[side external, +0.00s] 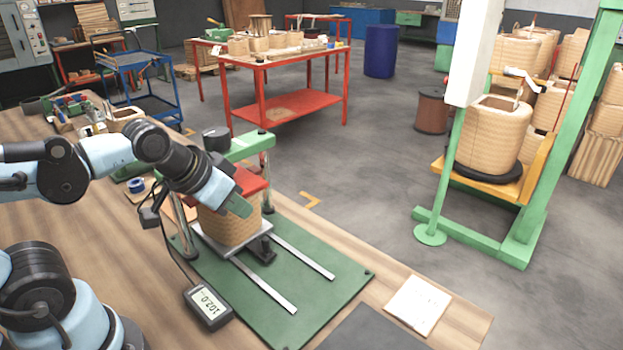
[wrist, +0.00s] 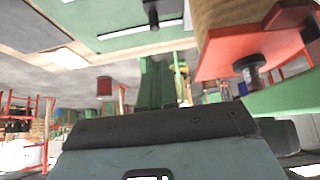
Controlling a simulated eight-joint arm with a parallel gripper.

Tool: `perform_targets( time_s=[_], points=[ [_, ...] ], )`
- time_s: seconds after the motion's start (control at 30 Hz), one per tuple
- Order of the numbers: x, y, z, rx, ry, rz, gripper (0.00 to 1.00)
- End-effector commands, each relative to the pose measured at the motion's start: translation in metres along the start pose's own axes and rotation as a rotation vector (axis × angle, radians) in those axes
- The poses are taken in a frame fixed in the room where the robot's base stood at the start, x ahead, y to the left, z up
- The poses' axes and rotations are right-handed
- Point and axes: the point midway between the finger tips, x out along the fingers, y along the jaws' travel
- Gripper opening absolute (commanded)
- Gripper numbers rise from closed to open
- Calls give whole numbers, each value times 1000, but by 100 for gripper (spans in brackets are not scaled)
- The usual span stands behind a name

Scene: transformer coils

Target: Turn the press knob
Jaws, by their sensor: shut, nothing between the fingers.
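The black press knob (side external: 216,139) sits on top of the green crossbar (side external: 245,147) of the press in the side external view. Below it, a red press plate (side external: 250,182) rests over a tan wound coil (side external: 230,226). My gripper (side external: 240,206) is in front of the plate and coil, lower than the knob and apart from it. Its green fingers are shut and empty. In the wrist view my gripper (wrist: 158,83) points past the red plate (wrist: 238,48), with the press screw (wrist: 250,68) and crossbar (wrist: 295,92) at right.
The press stands on a green base (side external: 320,270) with metal rails on the wooden bench (side external: 130,270). A gauge (side external: 208,305) lies at the base's near left, with a cable. A white paper (side external: 417,304) lies at right. The space above the crossbar looks clear.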

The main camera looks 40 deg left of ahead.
Motion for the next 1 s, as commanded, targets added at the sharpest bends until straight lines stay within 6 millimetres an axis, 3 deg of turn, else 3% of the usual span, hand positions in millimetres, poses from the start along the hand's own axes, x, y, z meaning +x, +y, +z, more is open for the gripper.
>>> perform_targets(
  time_s=[0.23, 0.43, 0.57, 0.77, 1.0],
  points=[
    [0, 0, 0, 0, 0, 0, 0],
    [-6, 0, -5, 0, 0, 0, 31],
    [-21, 0, -15, 0, 0, 0, 51],
    [-62, 0, -45, 0, 0, 0, 80],
    [-132, 0, -95, 0, 0, 0, 80]
  ],
)
